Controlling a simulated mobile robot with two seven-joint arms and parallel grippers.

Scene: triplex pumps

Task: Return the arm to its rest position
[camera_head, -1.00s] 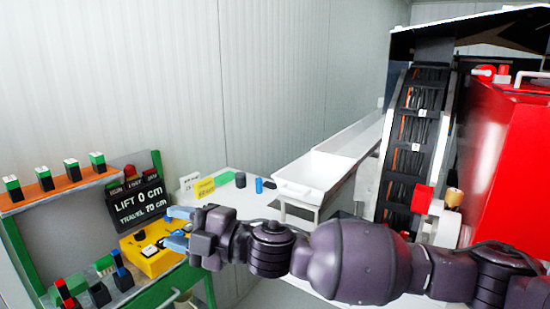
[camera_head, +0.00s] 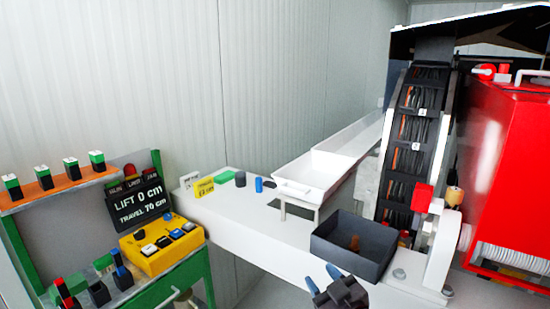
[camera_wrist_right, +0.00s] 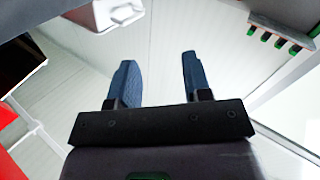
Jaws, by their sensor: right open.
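My right gripper (camera_head: 324,279) shows at the bottom of the head view, just in front of the dark bin and the white bench. Its two blue fingers are apart with nothing between them. In the right wrist view the same fingers (camera_wrist_right: 158,80) stand apart and empty, with pale wall and ceiling beyond. Most of my right arm is out of the head view. My left gripper is not in view.
A dark bin (camera_head: 352,262) with a small brown item stands on the white bench (camera_head: 235,215). A yellow button box (camera_head: 150,262) sits on the green stand at left, by a LIFT/TRAVEL display (camera_head: 137,206). A red machine (camera_head: 510,170) and cable chain (camera_head: 408,150) stand at right.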

